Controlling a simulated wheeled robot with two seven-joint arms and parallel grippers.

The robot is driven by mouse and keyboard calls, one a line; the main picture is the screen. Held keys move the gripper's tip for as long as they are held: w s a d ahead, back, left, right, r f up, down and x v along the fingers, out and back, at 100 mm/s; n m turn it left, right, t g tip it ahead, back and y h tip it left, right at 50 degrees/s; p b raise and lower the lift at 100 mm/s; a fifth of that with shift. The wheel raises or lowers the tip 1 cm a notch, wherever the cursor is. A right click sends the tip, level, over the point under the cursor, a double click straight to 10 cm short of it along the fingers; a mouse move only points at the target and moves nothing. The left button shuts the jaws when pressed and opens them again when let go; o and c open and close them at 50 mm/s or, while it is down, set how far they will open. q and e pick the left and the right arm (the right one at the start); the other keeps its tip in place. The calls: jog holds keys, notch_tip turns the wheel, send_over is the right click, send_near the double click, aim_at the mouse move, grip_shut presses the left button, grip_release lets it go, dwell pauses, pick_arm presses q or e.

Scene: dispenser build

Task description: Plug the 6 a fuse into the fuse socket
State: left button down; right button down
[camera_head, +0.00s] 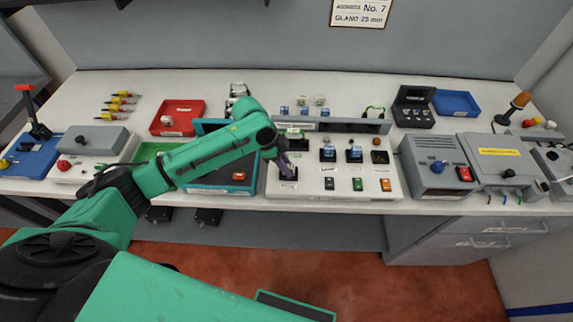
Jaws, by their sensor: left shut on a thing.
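My left gripper (286,170) points down over the front left part of a white control panel (315,183) on the bench. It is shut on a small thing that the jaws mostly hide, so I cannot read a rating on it. A dark socket recess (289,186) shows right below the jaws; I cannot tell whether the held thing touches it. To the right, the panel carries two blue plug-in parts (328,154) (355,155) and a dark socket (380,157). My right gripper is out of view.
Along the panel's front are black, green and orange switches (357,184). Several small blue and white parts (303,111) stand behind it. A red tray (178,118) and a teal box (220,184) lie left. A grey box with a blue knob (438,168) stands right.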

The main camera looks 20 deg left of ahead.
pick_arm(q)
jog(key=shift+s+f, duration=0.2)
jog(key=shift+f, duration=0.1)
jog(key=c, duration=0.9)
grip_release()
jog(key=shift+o, duration=1.2)
jog(key=shift+f, duration=0.2)
jog(key=shift+c, duration=1)
jog(key=shift+o, duration=1.2)
jog(key=r+p, duration=0.5)
jog(key=shift+w+r+p, duration=0.2)
jog(key=shift+r+p, duration=0.05)
jog(key=shift+p, duration=0.05)
jog(key=shift+r, duration=1.05)
